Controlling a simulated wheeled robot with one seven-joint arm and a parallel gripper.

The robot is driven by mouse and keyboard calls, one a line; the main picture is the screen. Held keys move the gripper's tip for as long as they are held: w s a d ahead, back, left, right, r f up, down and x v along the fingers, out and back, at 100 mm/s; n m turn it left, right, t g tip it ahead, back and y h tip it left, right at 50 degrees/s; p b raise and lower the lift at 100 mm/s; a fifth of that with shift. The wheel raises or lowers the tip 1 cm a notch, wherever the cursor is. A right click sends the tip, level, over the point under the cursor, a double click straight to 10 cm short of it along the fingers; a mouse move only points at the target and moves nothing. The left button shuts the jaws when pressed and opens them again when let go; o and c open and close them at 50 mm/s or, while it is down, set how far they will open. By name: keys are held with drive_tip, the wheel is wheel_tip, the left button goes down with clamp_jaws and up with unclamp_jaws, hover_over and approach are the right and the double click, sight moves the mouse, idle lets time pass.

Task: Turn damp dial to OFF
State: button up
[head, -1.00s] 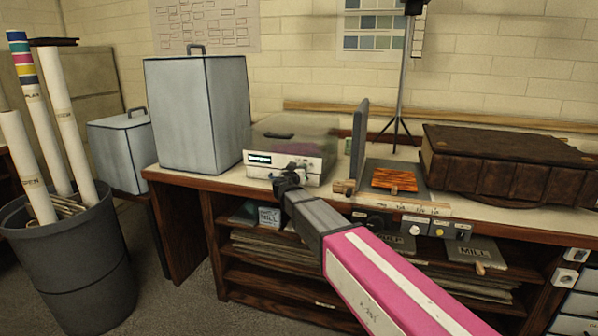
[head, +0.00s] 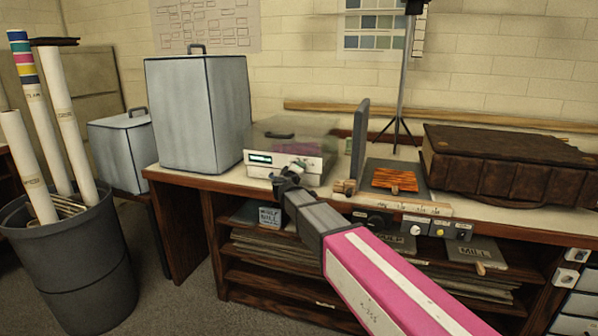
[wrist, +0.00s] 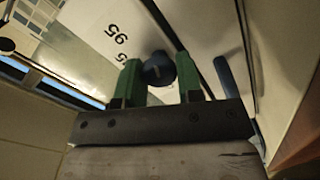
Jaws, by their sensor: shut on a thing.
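A pale box-shaped device with a clear lid (head: 322,150) stands on the bench and has a small lit display (head: 260,158) on its front. My gripper (head: 288,172) is at the right part of this front panel and hides the dial there in the head view. In the wrist view, my gripper's two green fingers (wrist: 159,78) are shut on a dark blue dial (wrist: 157,69), one on each side. A light mark shows on the dial face. The printed numbers "95" and part of another are on the panel beside it. An OFF mark cannot be made out.
A tall grey covered box (head: 197,110) stands left of the device. An upright dark panel (head: 359,140), a tray with an orange marbled piece (head: 394,180) and a large brown case (head: 510,165) are to the right. Shelves lie below the bench.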

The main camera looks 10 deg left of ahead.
drive_tip(key=n, duration=0.5)
drive_tip(key=shift+f+n, duration=0.1)
drive_tip(key=shift+n, duration=0.2)
drive_tip(key=n, duration=0.5)
drive_tip(key=shift+f, duration=0.1)
idle(0.3)
drive_tip(key=o, duration=0.9)
drive_tip(key=s, duration=1)
drive_tip(key=shift+s+a, duration=0.4)
drive_tip(key=shift+a, duration=0.05)
